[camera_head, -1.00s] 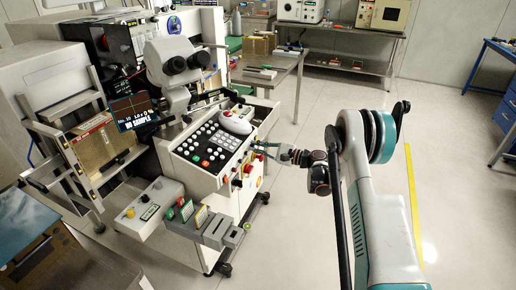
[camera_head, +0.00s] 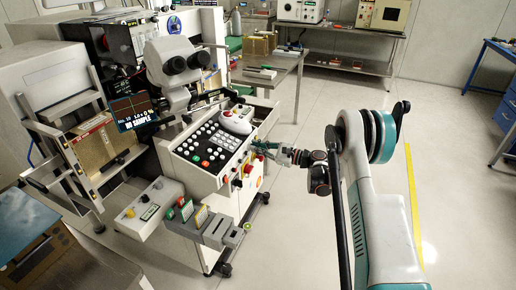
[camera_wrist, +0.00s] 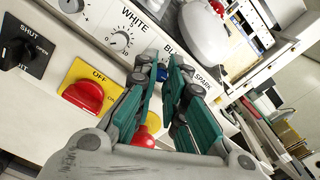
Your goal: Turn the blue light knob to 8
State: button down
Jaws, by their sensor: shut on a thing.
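The machine's front panel (camera_wrist: 65,20) fills the upper left of the wrist view. The blue light knob (camera_wrist: 161,73) shows as a small blue patch between my gripper's teal fingers, under a partly covered label starting "BL". My gripper (camera_wrist: 164,66) is shut on this knob, with its fingers on either side of it. The fingers hide the knob's pointer and scale, so its setting cannot be read. In the head view my gripper (camera_head: 256,148) reaches the panel's right front side, and the knob is too small to make out.
The white light knob (camera_wrist: 120,40) with its dial is left of my fingers. A red button (camera_wrist: 83,96) on a yellow plate and a black shut/open switch (camera_wrist: 22,49) are further left. Another red button (camera_wrist: 143,137) lies partly behind my gripper. Open floor (camera_head: 300,220) is below my arm.

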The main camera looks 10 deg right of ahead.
jog(key=shift+f, duration=0.1)
jog(key=c, duration=1.6)
grip_release()
jog(key=shift+s+d, duration=0.1)
jog(key=shift+d, duration=0.05)
jog(key=v, duration=1.1)
jog(key=shift+s+d, duration=0.2)
jog(key=shift+d, duration=0.1)
